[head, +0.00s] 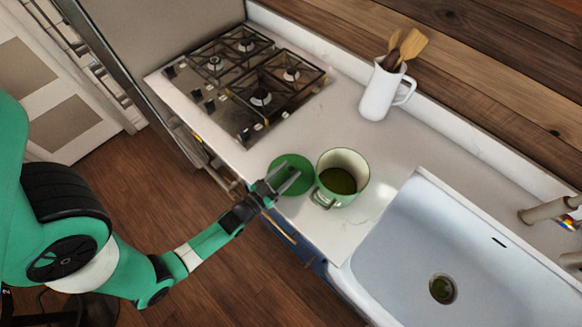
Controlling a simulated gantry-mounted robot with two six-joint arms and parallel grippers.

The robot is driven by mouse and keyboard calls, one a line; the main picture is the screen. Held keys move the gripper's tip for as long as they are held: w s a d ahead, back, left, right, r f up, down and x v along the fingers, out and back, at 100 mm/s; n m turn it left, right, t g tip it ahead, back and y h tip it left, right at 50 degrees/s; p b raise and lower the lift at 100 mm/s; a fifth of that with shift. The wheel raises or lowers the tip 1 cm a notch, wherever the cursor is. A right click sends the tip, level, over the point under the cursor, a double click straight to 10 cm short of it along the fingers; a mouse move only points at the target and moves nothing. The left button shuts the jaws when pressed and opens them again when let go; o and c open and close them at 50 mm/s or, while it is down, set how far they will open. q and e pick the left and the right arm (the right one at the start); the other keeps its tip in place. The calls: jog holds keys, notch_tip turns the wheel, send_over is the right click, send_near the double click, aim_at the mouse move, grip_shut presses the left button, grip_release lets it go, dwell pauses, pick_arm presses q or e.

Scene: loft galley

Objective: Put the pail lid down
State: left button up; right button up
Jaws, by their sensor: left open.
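The green pail lid (294,165) is a round disc on the white counter, just left of the pail. The pail (350,160) stands upright and uncovered, pale inside with a dark green bottom, and a handle shows on its near left side. My left gripper (290,180) is open, with its fingers over the near part of the lid. It hides a little of the lid's near left edge. Whether the fingers touch the lid, I cannot tell. My right gripper is not in view.
A gas hob (245,80) lies behind and left of the lid. A white jug (381,92) with wooden utensils stands at the back. A white sink (400,235) opens to the right of the pail. The counter (335,110) between hob and jug is clear.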

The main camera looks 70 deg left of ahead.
pick_arm(q)
jog(key=v, duration=1)
jog(key=shift+s, duration=0.15)
jog(key=shift+d+r, duration=0.1)
